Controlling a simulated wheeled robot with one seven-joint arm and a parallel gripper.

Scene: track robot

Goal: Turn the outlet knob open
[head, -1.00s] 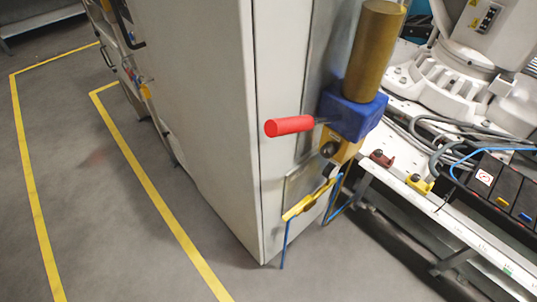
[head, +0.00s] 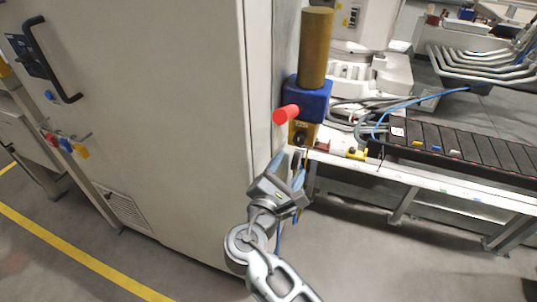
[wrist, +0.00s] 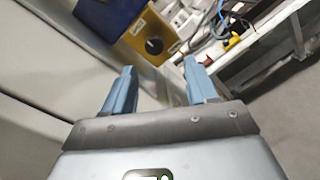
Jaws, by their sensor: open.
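A black round knob (head: 300,138) sits on the front of a yellow block (head: 311,129), below a blue block (head: 312,98) with a brass cylinder (head: 316,48) on top. A red handle (head: 286,114) sticks out from the blue block. I cannot tell for certain which is the outlet knob. My gripper (head: 287,168) is open and empty, below and in front of the yellow block. In the wrist view the black knob (wrist: 153,46) shows beyond the open fingers (wrist: 158,68), apart from them. The red handle is out of the wrist view.
A large pale cabinet (head: 170,110) stands close on the left of the blocks. Open floor (head: 370,255) lies below the bench.

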